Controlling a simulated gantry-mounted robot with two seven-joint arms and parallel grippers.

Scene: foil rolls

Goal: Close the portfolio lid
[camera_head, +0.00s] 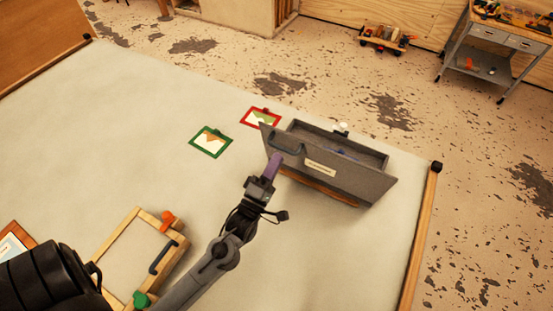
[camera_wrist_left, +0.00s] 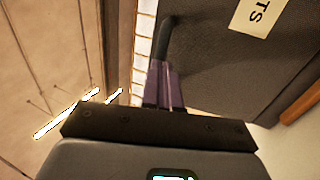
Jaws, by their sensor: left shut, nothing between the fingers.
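The grey portfolio (camera_head: 375,157) stands at the back right of the table. Its lid (camera_head: 350,185) is open, standing tilted along the front side, so part of the tray behind it shows. My right gripper is not in view.
A green frame (camera_head: 210,142) and a red frame (camera_head: 260,118) lie left of the portfolio. A wooden frame (camera_head: 117,240) with orange and green clamps lies at the front left. The table's right edge (camera_head: 420,240) is close to the portfolio. The cloth (camera_head: 100,130) is clear at left.

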